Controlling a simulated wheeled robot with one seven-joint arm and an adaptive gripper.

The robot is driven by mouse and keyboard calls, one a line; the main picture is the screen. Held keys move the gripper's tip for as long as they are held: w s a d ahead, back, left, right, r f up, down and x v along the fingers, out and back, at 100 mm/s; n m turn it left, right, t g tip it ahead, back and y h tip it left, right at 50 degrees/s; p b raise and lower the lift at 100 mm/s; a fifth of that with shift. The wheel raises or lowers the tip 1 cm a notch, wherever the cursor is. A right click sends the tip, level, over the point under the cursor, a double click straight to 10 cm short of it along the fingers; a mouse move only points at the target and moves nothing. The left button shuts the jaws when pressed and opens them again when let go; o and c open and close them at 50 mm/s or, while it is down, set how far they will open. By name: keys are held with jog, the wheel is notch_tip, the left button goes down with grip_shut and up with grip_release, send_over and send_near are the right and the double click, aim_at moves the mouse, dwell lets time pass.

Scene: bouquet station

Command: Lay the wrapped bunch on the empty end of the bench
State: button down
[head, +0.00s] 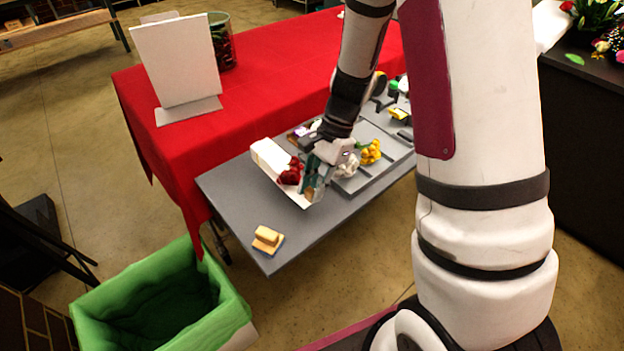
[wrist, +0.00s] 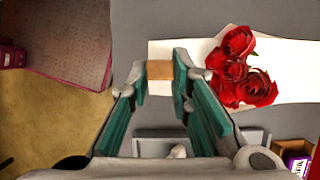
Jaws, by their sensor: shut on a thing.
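The wrapped bunch is a white paper wrap (head: 270,157) with red roses (head: 290,173), seen in the head view over the grey bench (head: 225,187). In the wrist view the roses (wrist: 242,68) lie right of my fingers, and the white paper (wrist: 290,75) runs behind them. My gripper (head: 311,190) is at the bunch. Its green-lined fingers close on a tan band-like part (wrist: 160,70) of the bunch. Whether the bunch touches the bench cannot be told. The bench's near left end is mostly bare, with a small yellow-and-tan block (head: 267,238) near its corner.
A grey tray (head: 372,183) with yellow flowers (head: 370,152) is right of my gripper. A red-covered table (head: 270,75) with a white board (head: 177,62) stands behind. A green-lined bin (head: 165,310) stands on the floor in front of the bench's left end.

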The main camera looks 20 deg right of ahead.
jog(key=shift+f+b, duration=1.05)
jog(key=shift+f, duration=1.15)
jog(key=c, duration=1.4)
grip_release()
jog(key=shift+o, duration=0.6)
jog(key=o, duration=0.3)
jog(key=shift+r, duration=0.1)
jog(key=shift+r+p, duration=2.45)
jog(key=shift+r, duration=0.95)
